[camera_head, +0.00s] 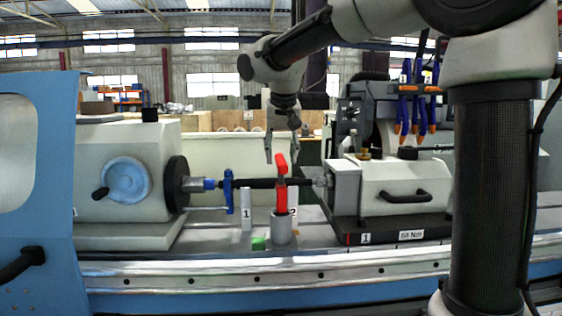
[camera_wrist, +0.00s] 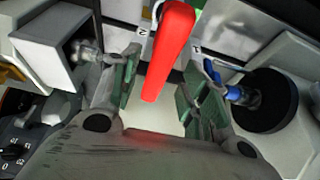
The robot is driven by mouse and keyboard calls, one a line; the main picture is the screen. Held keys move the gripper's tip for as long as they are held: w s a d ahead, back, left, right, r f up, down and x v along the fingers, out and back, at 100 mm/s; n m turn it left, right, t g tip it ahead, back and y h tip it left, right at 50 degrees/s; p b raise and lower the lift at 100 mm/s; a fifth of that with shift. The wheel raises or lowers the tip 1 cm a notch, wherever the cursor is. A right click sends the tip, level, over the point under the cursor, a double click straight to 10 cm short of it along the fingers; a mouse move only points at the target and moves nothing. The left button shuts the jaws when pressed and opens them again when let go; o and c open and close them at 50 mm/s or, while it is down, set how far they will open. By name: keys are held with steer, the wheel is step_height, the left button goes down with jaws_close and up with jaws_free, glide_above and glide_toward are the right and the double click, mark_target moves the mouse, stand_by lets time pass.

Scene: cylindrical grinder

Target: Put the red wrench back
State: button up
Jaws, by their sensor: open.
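The red wrench (camera_head: 281,196) stands upright in the head view, with its lower end at the grey cylindrical holder (camera_head: 283,230) on the machine bed. How far it goes into the holder is hidden. My gripper (camera_head: 282,158) points down from above, open, with its fingers either side of the wrench's upper end. In the wrist view the red wrench (camera_wrist: 168,50) runs from the top edge to between the open fingers of my gripper (camera_wrist: 160,85). I see a gap on both sides and cannot tell of any contact.
A dark horizontal workpiece (camera_head: 255,184) passes close behind the wrench, with a blue clamp (camera_head: 229,192) at its left. The headstock (camera_head: 125,180) is left and the tailstock (camera_head: 390,188) right.

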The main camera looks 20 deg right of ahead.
steer(key=d+v, duration=0.1)
steer(key=v, duration=0.8)
steer(key=s+d+f+n, duration=0.1)
steer(key=s+d+f, duration=0.7)
steer(key=s+d, duration=0.45)
steer(key=s+d+f+n, duration=0.1)
steer(key=s+d+f, duration=0.1)
steer(key=s+f, duration=0.9)
steer(key=s, duration=0.2)
steer(key=shift+s+d+f+y, duration=0.15)
steer(key=shift+s+f+y, duration=0.05)
steer(key=shift+s+y, duration=0.2)
